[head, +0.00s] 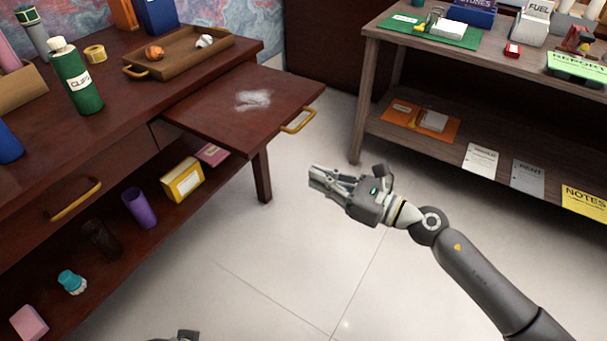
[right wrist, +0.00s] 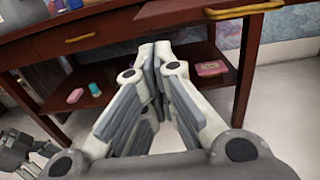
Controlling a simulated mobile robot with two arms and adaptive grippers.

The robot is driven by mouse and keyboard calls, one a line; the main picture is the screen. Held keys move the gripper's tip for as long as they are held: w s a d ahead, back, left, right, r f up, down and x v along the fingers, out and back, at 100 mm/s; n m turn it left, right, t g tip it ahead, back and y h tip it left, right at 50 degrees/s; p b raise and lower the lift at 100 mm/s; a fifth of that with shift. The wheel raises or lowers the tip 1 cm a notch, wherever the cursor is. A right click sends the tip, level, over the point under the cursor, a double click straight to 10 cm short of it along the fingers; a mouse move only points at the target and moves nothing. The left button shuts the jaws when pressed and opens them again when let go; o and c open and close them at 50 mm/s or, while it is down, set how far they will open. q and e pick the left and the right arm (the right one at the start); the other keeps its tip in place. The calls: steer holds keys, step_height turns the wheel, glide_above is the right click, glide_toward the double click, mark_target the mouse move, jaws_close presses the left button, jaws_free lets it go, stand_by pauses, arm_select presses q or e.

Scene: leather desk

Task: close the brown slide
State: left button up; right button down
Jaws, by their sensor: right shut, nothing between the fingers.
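The brown slide (head: 215,112) is a flat reddish-brown board pulled out from the desk, with a pale smudge on top. Its gold handle (head: 299,121) is on the outer end. In the right wrist view the slide (right wrist: 185,14) and its handle (right wrist: 243,10) show at the top. My right gripper (head: 314,178) is shut and empty, apart from the handle, below and slightly right of it in the head view. In the right wrist view its fingertips (right wrist: 155,52) meet below the slide. A dark part at the head view's bottom edge may be my left gripper (head: 184,336); its jaws are unclear.
The desk (head: 130,125) holds a green bottle (head: 78,77) and a wooden tray (head: 180,66). Its lower shelf holds a yellow box (head: 183,180) and a purple cup (head: 139,207). A second shelved table (head: 385,48) stands at right. Open floor lies between.

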arm_select(q)
steer(key=x, duration=0.3)
steer(key=shift+s+p, duration=0.25)
steer(key=shift+p, duration=0.05)
arm_select(e)
steer(key=x, duration=1.2)
steer(key=shift+w+a, duration=0.2)
steer(key=shift+a, duration=0.05)
